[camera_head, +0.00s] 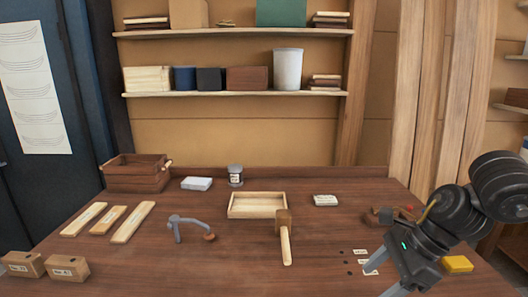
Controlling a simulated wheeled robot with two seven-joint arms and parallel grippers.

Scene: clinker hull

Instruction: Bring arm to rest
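My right arm (434,232) reaches in from the right edge, over the right front of the wooden workbench (215,270). My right gripper (382,280) points down and left at the bench's front. Its two fingers are apart with nothing between them. One fingertip is close to the small labels and dark dots (348,262) on the bench; I cannot tell whether it touches. The other finger reaches the bottom edge of the picture. My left arm and gripper are not in view.
A grey curved tool (178,229), wooden strips (133,222) and a crate (137,175) are left. A yellow block (457,264) is right of my gripper. Shelves (235,94) stand behind.

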